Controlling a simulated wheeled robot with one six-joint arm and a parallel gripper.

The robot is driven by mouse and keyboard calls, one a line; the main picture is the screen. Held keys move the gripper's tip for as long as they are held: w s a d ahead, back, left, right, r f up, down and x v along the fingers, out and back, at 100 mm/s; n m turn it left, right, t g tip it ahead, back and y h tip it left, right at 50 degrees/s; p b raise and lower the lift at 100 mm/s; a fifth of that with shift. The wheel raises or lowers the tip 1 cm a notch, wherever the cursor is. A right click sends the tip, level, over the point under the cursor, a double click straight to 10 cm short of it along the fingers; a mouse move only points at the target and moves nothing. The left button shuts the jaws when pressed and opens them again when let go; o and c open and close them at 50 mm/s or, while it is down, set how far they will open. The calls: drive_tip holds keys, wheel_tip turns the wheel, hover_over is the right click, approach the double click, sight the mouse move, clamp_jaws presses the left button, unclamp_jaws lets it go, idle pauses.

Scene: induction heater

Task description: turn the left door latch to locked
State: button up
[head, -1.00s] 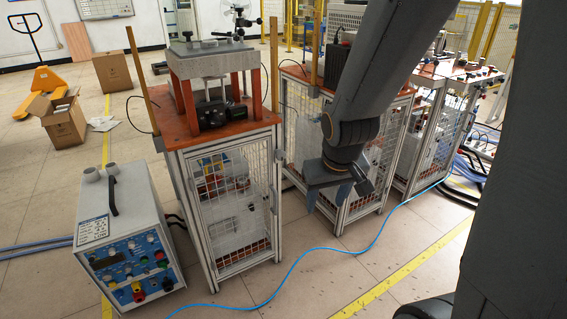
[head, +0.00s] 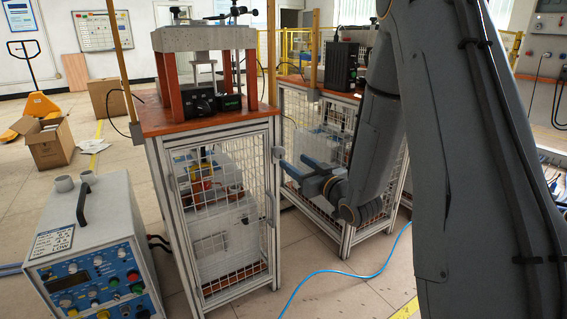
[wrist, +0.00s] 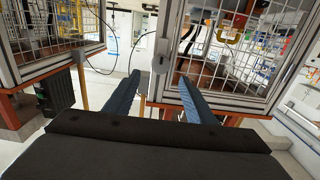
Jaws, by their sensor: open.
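The left cabinet's wire-mesh door (head: 224,215) is closed in its pale metal frame. A small grey latch (head: 278,153) sits high on the frame's right post. In the wrist view, which looks upside down, the latch (wrist: 160,62) is a grey block on the post, just beyond the fingertips and roughly centred between them. A vertical grey handle (head: 270,208) is lower on the door. My gripper (head: 292,163) is open and empty, its blue fingers pointing left towards the latch. In the wrist view my gripper (wrist: 158,86) shows both fingers apart. I see no contact with the latch.
A second mesh cabinet (head: 340,215) stands close to the right, behind my arm. A control box (head: 90,240) with knobs stands on the floor at left. A blue cable (head: 340,271) lies on the floor. An orange tabletop (head: 209,124) with red posts tops the left cabinet.

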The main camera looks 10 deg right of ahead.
sight(280, 152)
drive_tip(key=b+x, duration=0.1)
drive_tip(key=x, duration=0.6)
drive_tip(key=shift+w+a, duration=0.1)
drive_tip(key=shift+w, duration=0.1)
drive_tip(key=shift+c, duration=0.4)
drive_tip(key=c, duration=0.9)
drive_tip(key=shift+c, duration=0.2)
